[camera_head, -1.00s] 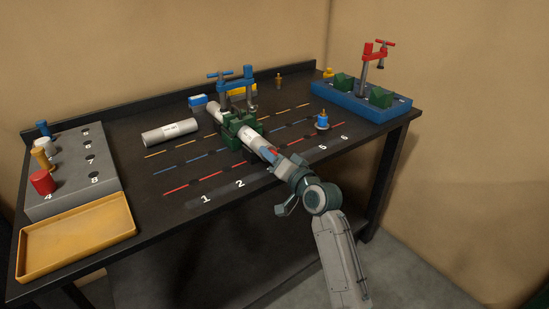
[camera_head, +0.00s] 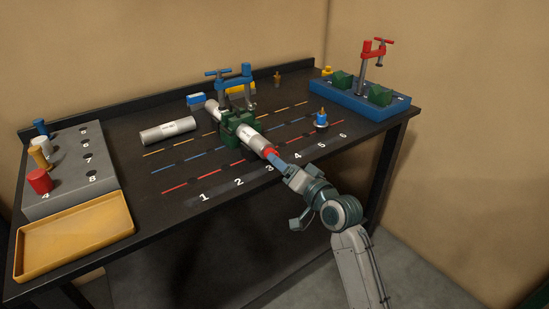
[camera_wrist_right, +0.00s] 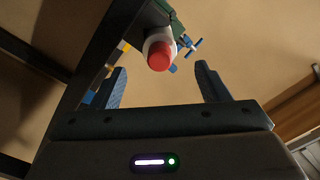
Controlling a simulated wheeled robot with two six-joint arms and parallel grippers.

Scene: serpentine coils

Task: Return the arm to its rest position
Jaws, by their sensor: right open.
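My right gripper (camera_head: 286,191) is at the front edge of the table, just off the near end of a white tube (camera_head: 252,138). In the right wrist view the gripper (camera_wrist_right: 162,82) has its fingers spread with nothing between them. The tube lies in a green holder (camera_head: 238,125) under a blue clamp (camera_head: 236,74). A red plug (camera_head: 271,153) sits in its near end; it also shows in the right wrist view (camera_wrist_right: 159,56), beyond the fingertips and apart from them. My left gripper does not show.
A grey block (camera_head: 78,195) with colored plugs and a yellow tray (camera_head: 75,238) stand at the left. A loose white tube (camera_head: 168,130) lies behind the lines. A blue-and-gold piece (camera_head: 321,119) stands right. A blue base (camera_head: 358,104) with a red clamp stands far right.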

